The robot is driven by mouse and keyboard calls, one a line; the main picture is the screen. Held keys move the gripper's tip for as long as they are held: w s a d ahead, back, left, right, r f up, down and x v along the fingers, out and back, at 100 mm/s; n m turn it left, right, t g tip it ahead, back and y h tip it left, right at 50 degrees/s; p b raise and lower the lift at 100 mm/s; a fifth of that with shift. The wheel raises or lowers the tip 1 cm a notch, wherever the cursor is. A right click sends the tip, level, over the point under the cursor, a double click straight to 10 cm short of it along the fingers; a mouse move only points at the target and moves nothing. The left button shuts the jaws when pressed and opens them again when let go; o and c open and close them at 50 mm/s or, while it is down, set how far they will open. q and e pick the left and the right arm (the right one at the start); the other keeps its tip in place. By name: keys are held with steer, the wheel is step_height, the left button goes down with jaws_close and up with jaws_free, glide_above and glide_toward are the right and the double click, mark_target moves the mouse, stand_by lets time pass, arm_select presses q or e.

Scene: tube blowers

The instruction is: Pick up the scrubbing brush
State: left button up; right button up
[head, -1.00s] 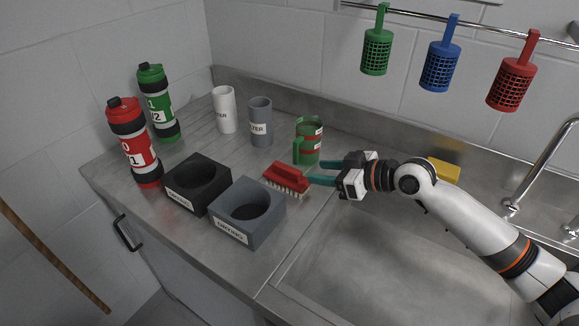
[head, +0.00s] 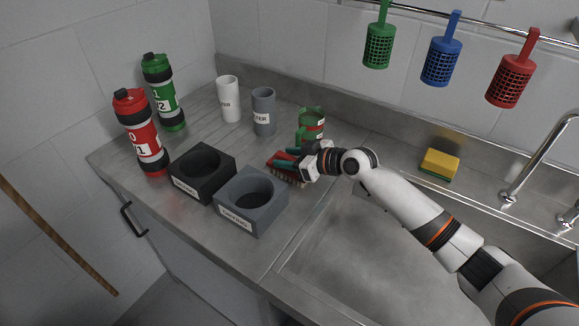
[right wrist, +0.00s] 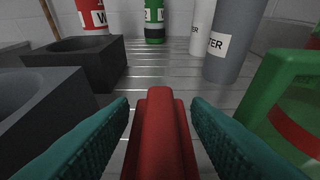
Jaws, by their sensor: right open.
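The red scrubbing brush (head: 277,160) with pale bristles lies on the steel counter, between the grey holder block and the green mug. My right gripper (head: 286,157) is over it, coming from the right, and hides part of it. In the right wrist view the brush's red handle (right wrist: 160,135) lies between the two open teal fingers (right wrist: 160,125), with a gap visible on each side. My left gripper is not in view.
A grey block (head: 262,222) and a black block (head: 187,187) with round holes stand left of the brush. A green mug (head: 311,122) stands close behind my gripper. Grey (head: 263,112) and white (head: 229,98) cups, bottles, and a yellow sponge (head: 440,163) stand farther off.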

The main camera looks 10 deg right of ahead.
mark_target(290, 157)
jaws_close()
steer(key=shift+d, duration=0.1)
steer(key=shift+r, duration=0.1)
step_height(290, 157, up, 10)
steer(key=shift+f+b, duration=0.1)
steer(key=shift+b, duration=0.3)
